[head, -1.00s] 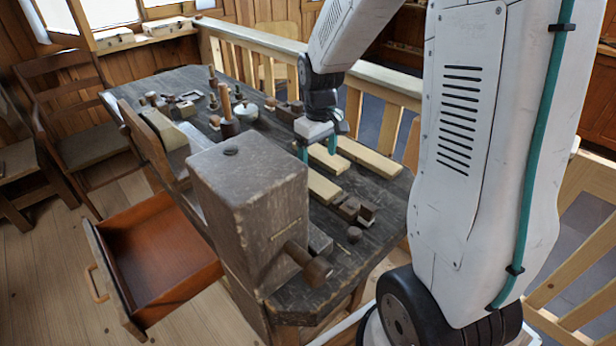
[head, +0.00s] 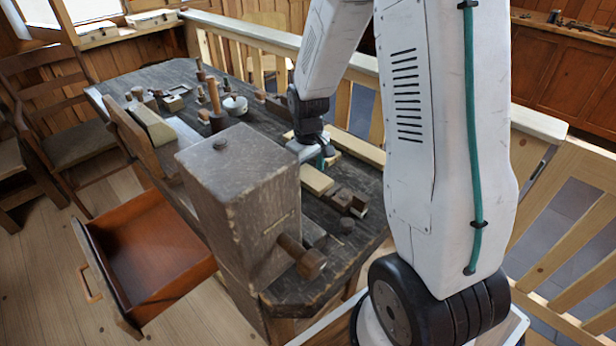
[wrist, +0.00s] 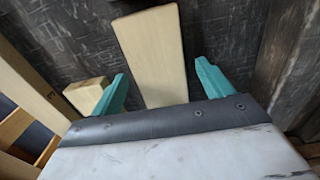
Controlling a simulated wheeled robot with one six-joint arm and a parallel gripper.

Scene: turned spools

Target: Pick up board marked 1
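My gripper (head: 318,160) is low over the workbench among the pale boards, with its teal fingers apart. In the wrist view a pale board (wrist: 150,50) lies between the open fingers of my gripper (wrist: 160,88), with a gap at each side. A pale board (head: 316,180) lies in front of my gripper in the head view. A longer board (head: 358,149) lies behind it, and a piece of another shows just beside the fingers, mostly hidden.
The dark workbench (head: 360,185) holds a large wooden block (head: 240,180) with a peg, in front of the boards. Small dark blocks (head: 345,199) lie near the front board. Turned pieces and a pale bowl (head: 235,105) stand farther back. A drawer (head: 150,250) is open at left.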

